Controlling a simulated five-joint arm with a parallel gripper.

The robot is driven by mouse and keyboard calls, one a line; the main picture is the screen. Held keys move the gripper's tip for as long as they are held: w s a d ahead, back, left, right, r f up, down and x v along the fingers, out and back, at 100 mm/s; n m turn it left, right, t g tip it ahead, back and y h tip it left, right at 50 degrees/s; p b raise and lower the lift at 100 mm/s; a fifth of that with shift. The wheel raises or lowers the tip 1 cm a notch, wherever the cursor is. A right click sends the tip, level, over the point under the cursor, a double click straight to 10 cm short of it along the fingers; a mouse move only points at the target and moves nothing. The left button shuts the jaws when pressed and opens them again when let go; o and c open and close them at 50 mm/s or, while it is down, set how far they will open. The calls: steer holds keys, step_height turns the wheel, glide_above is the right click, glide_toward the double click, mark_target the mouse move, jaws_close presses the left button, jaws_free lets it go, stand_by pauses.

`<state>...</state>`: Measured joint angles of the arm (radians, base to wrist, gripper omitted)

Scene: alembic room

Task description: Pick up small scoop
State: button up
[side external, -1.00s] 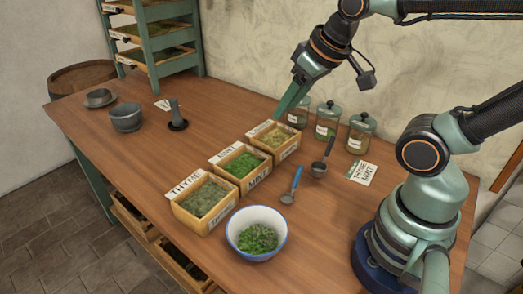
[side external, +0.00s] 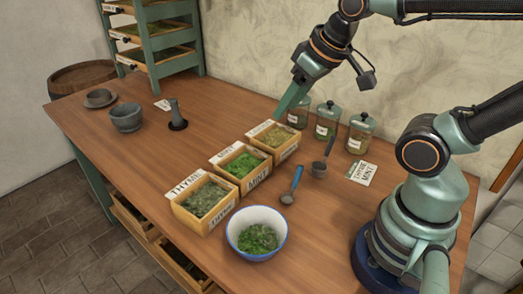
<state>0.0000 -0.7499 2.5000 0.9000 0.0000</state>
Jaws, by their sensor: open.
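Two scoops lie on the wooden table to the right of the herb boxes. One has a blue handle and a small grey bowl (side external: 287,198), and it looks like the smaller one. The other has a dark handle and a deeper grey bowl (side external: 319,168). My gripper (side external: 284,111) hangs beyond both scoops, up and to the left in the picture, near the glass jars. It is open, with nothing seen between the fingers, though the gap is hard to make out from this side.
Wooden boxes of thyme (side external: 205,199), mint (side external: 240,168) and a third herb (side external: 273,138) stand left of the scoops. A white bowl of green herbs (side external: 233,238) is in front. Glass jars (side external: 360,134) and a label card (side external: 362,174) lie right.

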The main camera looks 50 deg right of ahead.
steer(key=shift+o, duration=0.5)
steer(key=n+g, duration=0.7)
steer(key=n, duration=0.7)
glide_toward(298, 169)
steer(key=shift+n, duration=0.3)
steer(key=f, duration=0.4)
steer(key=s+f, duration=0.1)
steer(key=f, duration=0.7)
steer(key=shift+s+f, duration=0.25)
steer(key=shift+f, duration=0.05)
jaws_close()
